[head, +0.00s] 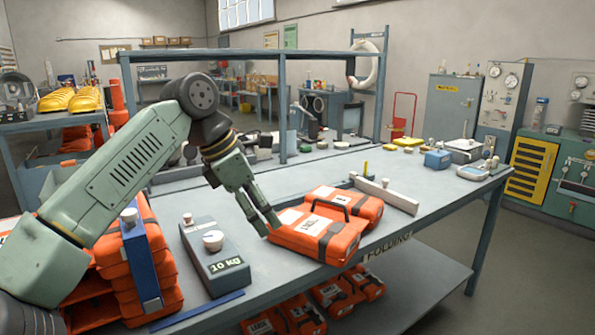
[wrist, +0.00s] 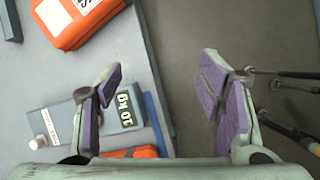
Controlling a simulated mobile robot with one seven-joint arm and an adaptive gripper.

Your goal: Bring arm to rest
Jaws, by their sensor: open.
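My gripper (head: 268,226) is at the end of my green arm, low over the front part of the grey workbench (head: 440,185) in the head view. In the wrist view my gripper (wrist: 160,85) has its two purple-padded fingers wide apart with nothing between them. In the head view the fingertips show beside the near orange case (head: 315,236); I cannot tell whether they touch it. In the wrist view an orange case (wrist: 75,22) lies apart from the fingers, at the upper left.
A second orange case (head: 345,202) lies behind the near one. A grey 10 kg block (head: 212,256) sits left of them; it is partly behind a finger in the wrist view (wrist: 70,120). Orange cases are stacked at a blue upright (head: 142,262). A grey bar (head: 386,194) stands behind the cases.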

